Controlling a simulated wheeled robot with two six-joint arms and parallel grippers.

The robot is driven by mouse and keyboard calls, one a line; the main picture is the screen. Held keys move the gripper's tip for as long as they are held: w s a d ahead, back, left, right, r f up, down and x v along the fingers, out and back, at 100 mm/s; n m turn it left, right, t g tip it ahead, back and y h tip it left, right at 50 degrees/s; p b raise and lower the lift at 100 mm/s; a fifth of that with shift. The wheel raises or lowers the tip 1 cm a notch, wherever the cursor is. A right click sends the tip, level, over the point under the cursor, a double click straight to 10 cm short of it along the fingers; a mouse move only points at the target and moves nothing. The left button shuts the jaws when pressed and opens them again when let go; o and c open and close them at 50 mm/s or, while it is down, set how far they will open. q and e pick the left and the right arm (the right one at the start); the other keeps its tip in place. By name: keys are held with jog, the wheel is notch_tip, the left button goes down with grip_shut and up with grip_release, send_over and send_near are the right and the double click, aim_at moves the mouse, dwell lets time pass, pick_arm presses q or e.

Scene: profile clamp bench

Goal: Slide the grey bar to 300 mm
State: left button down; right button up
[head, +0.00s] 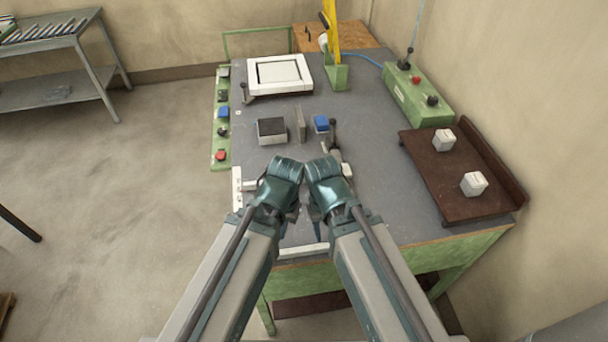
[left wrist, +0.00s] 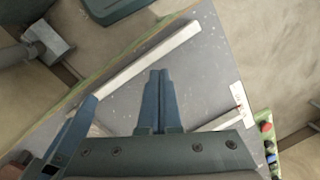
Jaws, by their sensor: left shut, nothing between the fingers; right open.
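A long pale grey bar (head: 303,250) lies along the bench's near edge in the head view. A pale bar along a bench edge also shows in the left wrist view (left wrist: 150,62); a second pale strip (left wrist: 222,121) runs toward a white marked plate (left wrist: 238,100). I cannot tell for certain which is the task's bar. A white scale strip (head: 237,190) stands at the bench's left edge; its numbers are unreadable. My left gripper (head: 291,214) is shut and empty above the bench, apart from the bars. My right gripper (head: 314,212) is open close beside it, fingers mostly hidden.
Behind the grippers stand a dark-topped block (head: 271,130), an upright grey plate (head: 300,124) and a blue block (head: 321,124). A green button panel (head: 222,146) lines the left edge. A brown tray (head: 448,178) with two white blocks sits right.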

pick_arm(q)
jog(key=c, duration=1.4)
grip_release()
jog(key=shift+w, duration=0.15)
jog(key=o, duration=0.7)
jog(key=w+r+m+t+h+p, duration=0.1)
jog(key=w+r+p, duration=0.3)
jog(key=w, duration=0.8)
jog(key=shift+w+r+m+t+h, duration=0.15)
jog(key=shift+w+m+t+h, duration=0.2)
jog(key=shift+h, duration=0.35)
jog(key=shift+o, duration=1.2)
jog(key=w+a+r+m+t+h+p, duration=0.1)
jog(key=w+a+r+t+p, duration=0.1)
jog(key=w, duration=0.7)
jog(key=shift+a+r, duration=0.5)
jog(key=shift+r, duration=0.1)
pick_arm(e)
notch_tip(320, 180, up, 6)
pick_arm(q)
jog(key=shift+m, duration=0.25)
jog(key=b+x, duration=0.8)
jog(key=x, duration=0.1)
jog(key=b+x, duration=0.5)
jog(key=shift+d, duration=0.3)
pick_arm(e)
notch_tip(320, 180, down, 13)
pick_arm(q)
jog(key=shift+r, duration=0.1)
grip_shut()
